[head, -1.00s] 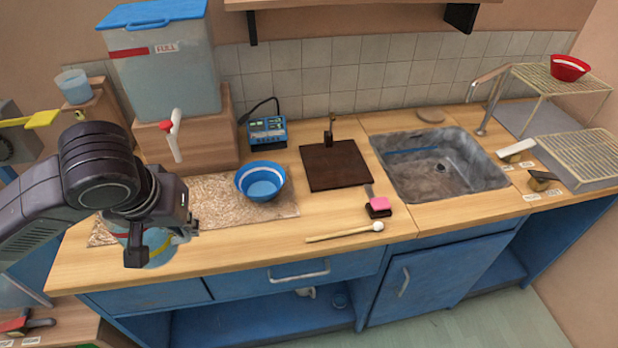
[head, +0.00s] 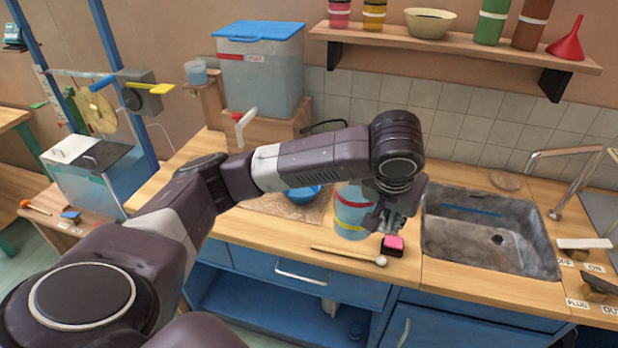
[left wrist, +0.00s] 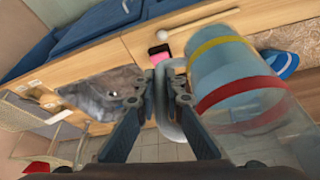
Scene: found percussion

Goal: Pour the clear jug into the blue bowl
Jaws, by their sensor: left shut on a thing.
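The clear jug (head: 351,212) has a red band and a yellow band and looks tinted blue. It is held roughly upright over the counter, to the right of the blue bowl. My left gripper (head: 384,222) is shut on the jug's handle, which shows in the left wrist view (left wrist: 168,115) between the fingers. The jug's body (left wrist: 232,75) is beside the fingers there. The blue bowl (head: 303,194) sits on the speckled mat, mostly hidden behind my left arm; part of it shows in the left wrist view (left wrist: 284,64). My right gripper is not in view.
The speckled mat (head: 280,209) lies under the bowl. A mallet (head: 345,255) and a pink-topped block (head: 392,246) lie at the counter front near the jug. A sink (head: 485,235) is to the right. A large lidded tank (head: 260,75) with a tap stands behind the bowl.

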